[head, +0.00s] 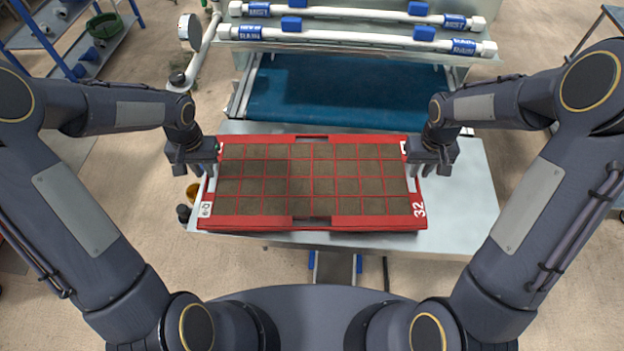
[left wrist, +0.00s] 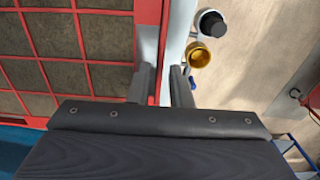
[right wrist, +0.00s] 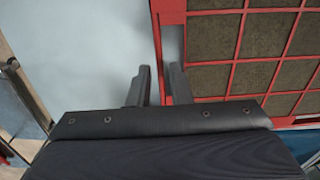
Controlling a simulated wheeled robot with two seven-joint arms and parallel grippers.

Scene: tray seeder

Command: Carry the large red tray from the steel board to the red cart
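The large red tray (head: 250,222), a grid of soil-filled cells marked 32, lies flat on the steel board (head: 468,205). My left gripper (head: 197,168) is at the tray's left end. In the left wrist view its fingers (left wrist: 165,84) stand on either side of the red end rim (left wrist: 148,12), with a gap showing. My right gripper (head: 428,168) is at the right end. In the right wrist view its fingers (right wrist: 158,84) straddle the rim (right wrist: 174,8), with one finger in the end slot and a gap on the outer side. No red cart is identifiable.
Behind the board is a blue conveyor belt (head: 345,90) under white pipes (head: 340,38) with blue fittings. A yellow cup (left wrist: 199,55) and a dark knob (left wrist: 211,23) sit beside the tray's left end. A shelf rack (head: 75,50) stands at the back left.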

